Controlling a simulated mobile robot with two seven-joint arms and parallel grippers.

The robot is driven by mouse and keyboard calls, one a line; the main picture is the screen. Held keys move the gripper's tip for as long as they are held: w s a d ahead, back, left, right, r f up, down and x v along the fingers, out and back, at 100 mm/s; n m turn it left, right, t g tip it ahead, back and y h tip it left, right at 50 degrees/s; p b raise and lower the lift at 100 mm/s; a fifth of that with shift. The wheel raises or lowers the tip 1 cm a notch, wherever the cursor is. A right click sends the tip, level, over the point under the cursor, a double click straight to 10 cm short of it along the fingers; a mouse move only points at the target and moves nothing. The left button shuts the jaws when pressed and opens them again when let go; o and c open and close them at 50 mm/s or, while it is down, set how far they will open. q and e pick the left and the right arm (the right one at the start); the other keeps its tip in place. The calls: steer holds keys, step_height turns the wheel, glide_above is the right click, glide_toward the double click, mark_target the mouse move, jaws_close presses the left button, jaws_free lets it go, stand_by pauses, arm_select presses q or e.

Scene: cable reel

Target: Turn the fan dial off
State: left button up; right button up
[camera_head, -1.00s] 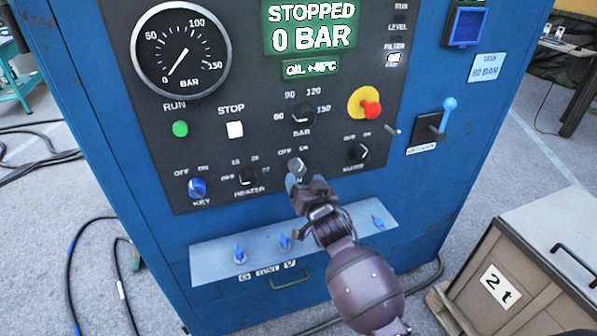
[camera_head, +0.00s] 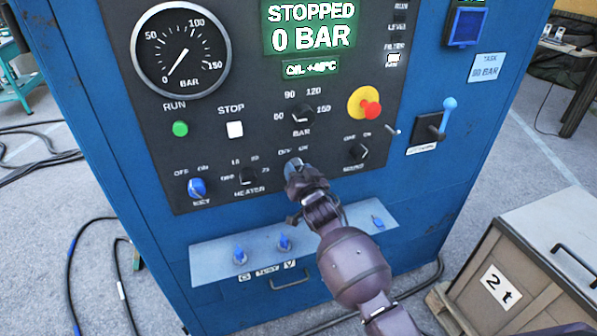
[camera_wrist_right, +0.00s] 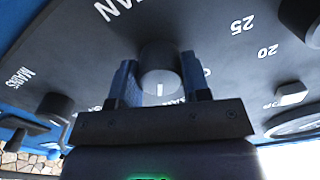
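The fan dial (camera_head: 293,165) is a small grey knob low on the dark panel of the blue cabinet, under an off/on label. In the right wrist view the dial (camera_wrist_right: 160,72) carries a short white mark and stands next to lettering that is partly cut off. My right gripper (camera_head: 300,176) is at the dial, covering its lower part in the head view. In the right wrist view the fingers (camera_wrist_right: 160,84) are open, one on each side of the dial. Whether they touch it is hard to tell. My left gripper is not in view.
Close by are the heater knob (camera_head: 248,176), the blue key switch (camera_head: 197,187), another black knob (camera_head: 358,151) and the bar dial (camera_head: 303,115). A shelf with blue valves (camera_head: 215,262) juts out below. A red emergency button (camera_head: 371,109) is up right.

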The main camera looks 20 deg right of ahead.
steer(key=shift+c, duration=1.1)
steer(key=n, duration=0.5)
steer(key=shift+p, duration=0.4)
steer(key=n, duration=0.3)
steer(key=shift+r+n, duration=0.1)
steer(key=shift+n, duration=0.2)
steer(key=shift+d+n, duration=0.1)
steer(key=shift+n, duration=1.5)
